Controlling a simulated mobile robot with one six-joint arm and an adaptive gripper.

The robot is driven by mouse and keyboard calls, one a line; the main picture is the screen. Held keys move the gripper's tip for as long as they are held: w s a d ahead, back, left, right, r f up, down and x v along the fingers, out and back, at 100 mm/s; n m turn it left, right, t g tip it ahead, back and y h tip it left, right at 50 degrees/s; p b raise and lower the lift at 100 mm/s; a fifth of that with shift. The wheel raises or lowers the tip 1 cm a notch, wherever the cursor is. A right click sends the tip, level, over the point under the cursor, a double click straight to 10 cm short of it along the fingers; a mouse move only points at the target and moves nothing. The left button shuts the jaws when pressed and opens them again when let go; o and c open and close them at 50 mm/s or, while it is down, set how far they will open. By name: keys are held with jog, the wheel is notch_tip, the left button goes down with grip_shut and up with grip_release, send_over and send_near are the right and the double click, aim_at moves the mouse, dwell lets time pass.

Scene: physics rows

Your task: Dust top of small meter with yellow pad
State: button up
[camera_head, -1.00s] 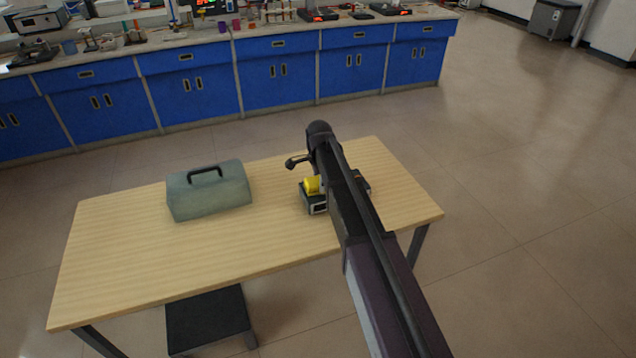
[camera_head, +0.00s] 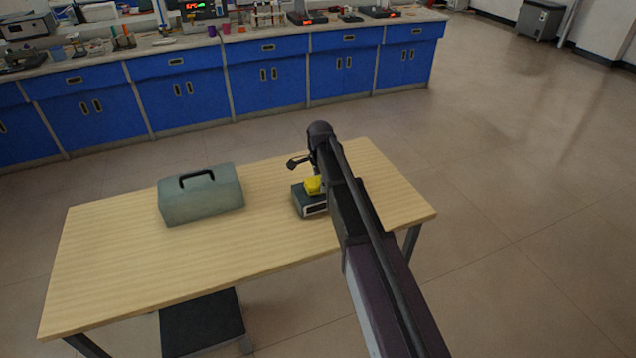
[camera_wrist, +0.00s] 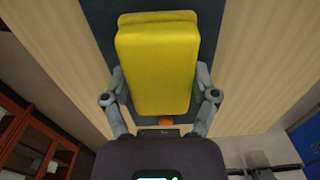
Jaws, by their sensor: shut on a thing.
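The yellow pad (camera_wrist: 157,68) is between the fingers of my gripper (camera_wrist: 160,90), which is shut on it in the wrist view. In the head view the pad (camera_head: 313,186) shows at the top of the small meter (camera_head: 309,203), a dark box with a light front panel. The meter's dark top (camera_wrist: 97,22) shows under and beside the pad in the wrist view. The pad looks on or just above that top; I cannot tell whether it touches. My arm hides the meter's right part and most of the gripper in the head view.
The meter stands on a light wooden table (camera_head: 130,250). A grey-green toolbox (camera_head: 201,197) with a black handle stands to the left, apart from the meter. The table's front left is clear. Blue cabinets (camera_head: 205,95) with lab items on top stand behind.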

aim_at(311, 183)
jog(key=shift+w+d, duration=0.1)
jog(key=shift+d, duration=0.25)
jog(key=shift+w+d, duration=0.25)
jog(key=shift+d, duration=0.45)
jog(key=shift+w+d, duration=0.2)
jog(key=shift+d, duration=0.45)
jog(key=shift+s, duration=0.25)
jog(key=shift+a, duration=0.1)
jog(key=shift+s+a, duration=0.25)
jog(key=shift+a, duration=0.5)
jog(key=shift+s+a, duration=0.25)
jog(key=shift+a, duration=0.45)
jog(key=shift+a, duration=0.1)
jog(key=shift+s+a, duration=0.2)
jog(key=shift+a, duration=0.55)
jog(key=shift+s+a, duration=0.2)
jog(key=shift+a, duration=0.5)
jog(key=shift+a, duration=0.1)
